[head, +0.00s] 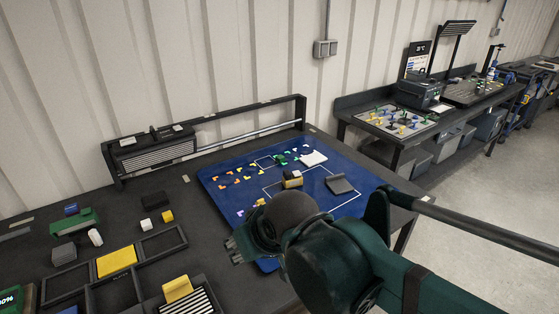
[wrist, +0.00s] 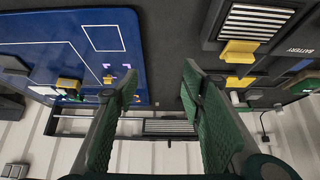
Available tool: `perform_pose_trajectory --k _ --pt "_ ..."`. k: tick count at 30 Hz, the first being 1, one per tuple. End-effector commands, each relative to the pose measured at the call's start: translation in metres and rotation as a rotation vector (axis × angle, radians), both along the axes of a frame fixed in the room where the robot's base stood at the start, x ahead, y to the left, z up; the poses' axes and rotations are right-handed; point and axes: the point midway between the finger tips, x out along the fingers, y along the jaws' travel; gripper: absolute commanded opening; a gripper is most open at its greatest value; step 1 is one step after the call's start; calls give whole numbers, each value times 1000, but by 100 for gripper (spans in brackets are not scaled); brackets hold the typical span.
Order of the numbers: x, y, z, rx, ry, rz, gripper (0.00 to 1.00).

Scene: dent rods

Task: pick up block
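The task does not say which block is meant. A yellow and dark block (head: 292,180) stands on the blue mat, partly behind my wrist. A small white block (head: 145,224) and a small yellow block (head: 167,216) lie on the dark table, left of the mat. A larger yellow block (head: 177,288) is by a striped rack at the front, and it also shows in the wrist view (wrist: 239,51). My gripper (head: 234,245) is above the table by the mat's near left edge. In the wrist view its green fingers (wrist: 160,80) are wide apart with nothing between them.
The blue mat (head: 225,198) holds several small coloured pieces, a white piece (head: 313,158) and a grey plate (head: 341,184). Black trays (head: 162,243) stand at the front left. A low rail frame (head: 220,118) runs along the back. Bare table lies between trays and mat.

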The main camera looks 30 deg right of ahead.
Motion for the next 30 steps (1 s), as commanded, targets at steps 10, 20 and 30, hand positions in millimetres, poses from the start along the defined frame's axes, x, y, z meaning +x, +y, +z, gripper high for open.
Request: perform_pose_trajectory --k 10,20,30 --pt "0 0 0 0 0 0 39" --pt "1 0 1 2 1 -2 39" --pt "24 -9 24 28 27 -60 39"
